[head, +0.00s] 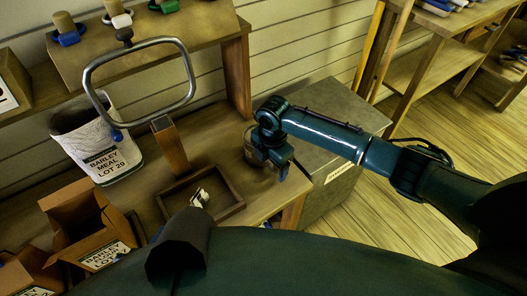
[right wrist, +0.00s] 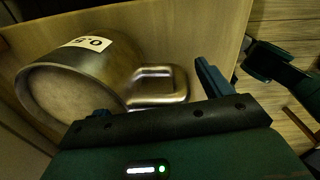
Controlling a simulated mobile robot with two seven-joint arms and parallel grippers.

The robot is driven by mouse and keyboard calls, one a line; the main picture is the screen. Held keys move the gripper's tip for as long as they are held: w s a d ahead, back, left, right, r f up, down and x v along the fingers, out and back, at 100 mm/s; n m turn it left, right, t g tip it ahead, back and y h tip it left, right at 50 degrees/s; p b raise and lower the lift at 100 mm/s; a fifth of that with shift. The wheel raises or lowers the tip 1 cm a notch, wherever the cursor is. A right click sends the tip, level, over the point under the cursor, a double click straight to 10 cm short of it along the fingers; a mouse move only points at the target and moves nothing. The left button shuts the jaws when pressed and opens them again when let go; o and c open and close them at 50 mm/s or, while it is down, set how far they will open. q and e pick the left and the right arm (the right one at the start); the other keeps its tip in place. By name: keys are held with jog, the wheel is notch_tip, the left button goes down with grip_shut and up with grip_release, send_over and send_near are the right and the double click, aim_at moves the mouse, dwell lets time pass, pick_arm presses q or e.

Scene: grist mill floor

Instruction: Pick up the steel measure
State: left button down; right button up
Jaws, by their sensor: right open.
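The steel measure (right wrist: 80,85) is a round metal cup with a loop handle and a white label reading 0.5. In the right wrist view it lies tilted in the picture on the wooden bench, with its handle near my right gripper (right wrist: 152,92). The handle appears to lie between the two blue fingers, and I cannot tell whether they touch it. In the head view my right gripper (head: 277,167) is over the bench's right end. It hides most of the measure (head: 252,152) there. My right gripper is open. My left gripper is not seen.
On the bench stand a shallow wooden tray (head: 233,208), a wooden post (head: 170,145), a barley meal sack (head: 97,143) and open cardboard boxes (head: 86,222). A metal hoop (head: 88,77) rises at left. A grey bin (head: 335,190) stands right of the bench.

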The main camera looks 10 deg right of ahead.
jog(key=shift+c, duration=0.2)
jog(key=c, duration=1.4)
notch_tip(320, 180, up, 10)
jog(key=shift+w+r+p, duration=0.1)
jog(key=shift+p, duration=0.75)
jog(key=shift+c, duration=0.3)
jog(key=o, duration=0.8)
jog(key=c, duration=0.9)
